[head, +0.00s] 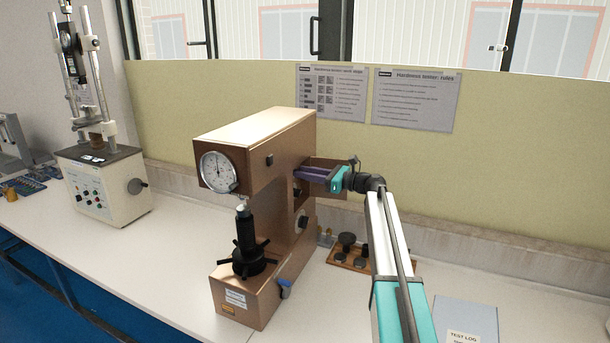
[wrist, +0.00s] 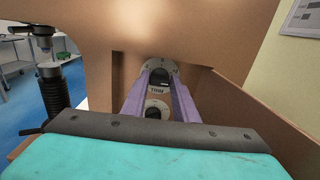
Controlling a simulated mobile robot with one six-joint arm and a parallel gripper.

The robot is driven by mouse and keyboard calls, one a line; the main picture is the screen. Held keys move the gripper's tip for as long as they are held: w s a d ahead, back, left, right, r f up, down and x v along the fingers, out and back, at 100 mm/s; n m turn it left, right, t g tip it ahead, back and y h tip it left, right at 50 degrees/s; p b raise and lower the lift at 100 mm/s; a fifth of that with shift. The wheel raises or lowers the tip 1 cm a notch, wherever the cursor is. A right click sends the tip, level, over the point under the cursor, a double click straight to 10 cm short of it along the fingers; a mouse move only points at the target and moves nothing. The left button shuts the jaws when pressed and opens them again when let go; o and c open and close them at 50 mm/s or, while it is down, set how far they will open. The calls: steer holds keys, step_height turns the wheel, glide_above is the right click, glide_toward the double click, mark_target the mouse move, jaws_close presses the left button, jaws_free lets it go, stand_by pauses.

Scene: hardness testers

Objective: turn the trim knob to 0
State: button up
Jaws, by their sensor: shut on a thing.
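The hardness tester (head: 240,155) is a tan and brown machine on the bench, with a round dial gauge (head: 217,171) on its front. In the wrist view, the trim knob (wrist: 160,76) is black on a round pale scale plate, with a TRIM label (wrist: 157,90) below it. My gripper (wrist: 160,73) has purple fingers that reach into the recess in the tester's side and are shut on the trim knob, one on each side. In the head view my gripper (head: 299,174) hides the knob. The knob's pointer and the scale numbers are too small to read.
A second round plate with a black knob (wrist: 153,112) sits below the trim knob. The recess walls stand close around my gripper. A wooden tray (head: 346,262) of small parts and a test log (head: 466,320) lie on the bench. Another tester (head: 103,190) stands at left.

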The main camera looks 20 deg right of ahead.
steer(key=shift+f+n+b, duration=0.15)
steer(key=shift+n+b, duration=0.15)
steer(key=shift+b, duration=0.1)
steer(key=n+b, duration=0.8)
steer(key=b, duration=0.1)
steer(key=n+b, duration=0.8)
steer(key=b, duration=0.2)
steer(key=shift+s+a+f+n, duration=0.1)
steer(key=shift+s+f+n, duration=0.1)
steer(key=shift+n, duration=0.2)
steer(key=o, duration=1.1)
steer(key=shift+r, duration=0.1)
steer(key=shift+c, duration=0.2)
